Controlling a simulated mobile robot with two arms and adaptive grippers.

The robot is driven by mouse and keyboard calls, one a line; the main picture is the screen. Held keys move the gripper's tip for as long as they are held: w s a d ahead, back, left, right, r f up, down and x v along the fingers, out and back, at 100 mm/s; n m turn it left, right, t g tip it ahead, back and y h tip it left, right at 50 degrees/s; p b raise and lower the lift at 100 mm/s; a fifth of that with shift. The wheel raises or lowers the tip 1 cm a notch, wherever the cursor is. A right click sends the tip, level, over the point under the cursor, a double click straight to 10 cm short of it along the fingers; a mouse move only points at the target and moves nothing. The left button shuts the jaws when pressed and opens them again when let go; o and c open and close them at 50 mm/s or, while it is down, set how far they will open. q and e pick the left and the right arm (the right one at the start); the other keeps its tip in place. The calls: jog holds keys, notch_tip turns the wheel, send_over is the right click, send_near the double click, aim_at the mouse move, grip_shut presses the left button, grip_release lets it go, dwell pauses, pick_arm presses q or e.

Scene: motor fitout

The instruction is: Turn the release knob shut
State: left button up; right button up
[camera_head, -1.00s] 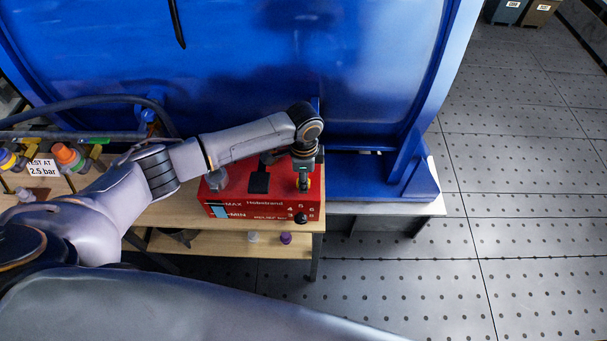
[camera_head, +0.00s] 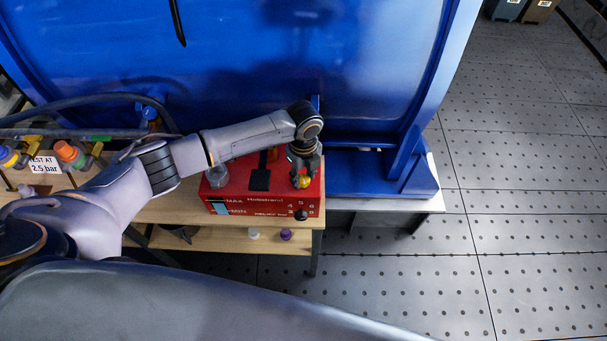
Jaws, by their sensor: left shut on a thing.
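A red pump box (camera_head: 268,205) stands on the wooden bench, with "MAX", "MIN" and "Hobelrand" printed on its front. A small yellow knob (camera_head: 304,182), which looks like the release knob, is on the right part of its top. My left gripper (camera_head: 303,177) points down from above and is shut on this yellow knob. Its dark fingers cover part of the knob, so its exact setting is hidden. A black round knob (camera_head: 301,214) is low on the box's front right, beside printed numbers, apart from the gripper. My right gripper does not show.
A large blue housing (camera_head: 310,80) rises right behind the box. On the left are orange (camera_head: 67,152) and yellow (camera_head: 8,157) fittings and a "TEST AT 2.5 bar" sign (camera_head: 43,165). A white and a purple item (camera_head: 286,234) are on the lower shelf. Open floor is at right.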

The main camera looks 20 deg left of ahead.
aim_at(304, 179)
pick_arm(q)
jog(key=shift+m, duration=1.2)
jog(key=o, duration=1.2)
jog(key=shift+c, duration=0.2)
notch_tip(304, 179, up, 12)
